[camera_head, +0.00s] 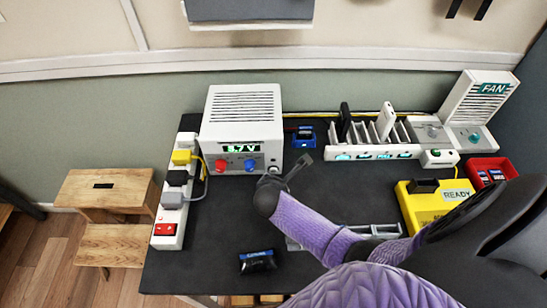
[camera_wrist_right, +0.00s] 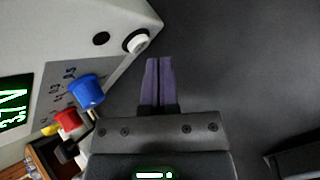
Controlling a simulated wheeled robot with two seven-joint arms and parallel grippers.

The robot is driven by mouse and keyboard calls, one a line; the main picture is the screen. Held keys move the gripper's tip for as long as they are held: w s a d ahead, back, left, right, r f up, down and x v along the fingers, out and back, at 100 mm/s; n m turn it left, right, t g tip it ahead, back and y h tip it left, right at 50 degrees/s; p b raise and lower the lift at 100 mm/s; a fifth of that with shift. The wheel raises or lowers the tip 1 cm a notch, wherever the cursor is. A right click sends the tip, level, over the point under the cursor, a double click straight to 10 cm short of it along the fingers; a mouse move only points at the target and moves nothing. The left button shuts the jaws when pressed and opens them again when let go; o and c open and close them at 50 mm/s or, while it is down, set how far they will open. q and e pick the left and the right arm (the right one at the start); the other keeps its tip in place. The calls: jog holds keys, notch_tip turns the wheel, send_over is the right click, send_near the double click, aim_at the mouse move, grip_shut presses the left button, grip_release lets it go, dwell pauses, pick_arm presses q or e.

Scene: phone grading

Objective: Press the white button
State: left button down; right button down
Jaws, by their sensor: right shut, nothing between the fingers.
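The white round button (camera_wrist_right: 138,41) sits on the front face of the power supply (camera_wrist_right: 100,22), to the right of its blue knob (camera_wrist_right: 86,90) and red knob (camera_wrist_right: 67,119). The power supply (camera_head: 240,105) also shows in the head view, with a green display reading about 3.7 V. My right gripper (camera_wrist_right: 157,62) is shut and empty. Its purple fingertips are just beside the button and look apart from it. In the head view my right gripper (camera_head: 284,181) is by the supply's lower right corner. My left gripper is not in view.
A power strip (camera_head: 166,228) with plugs lies left of the supply. A white rack (camera_head: 375,153), a yellow READY box (camera_head: 430,207) and a red bin (camera_head: 490,166) stand to the right. A dark battery-like block (camera_head: 257,262) lies at the front on the black tabletop.

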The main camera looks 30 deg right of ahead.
jog(key=shift+s+a+r+p, duration=0.1)
jog(key=shift+s+a+p, duration=0.35)
jog(key=shift+s, duration=0.25)
jog(key=shift+s+a+p, duration=0.4)
jog(key=shift+s, duration=0.25)
jog(key=shift+s+a+p, duration=0.3)
jog(key=shift+s+a, duration=0.2)
jog(key=shift+s, duration=0.35)
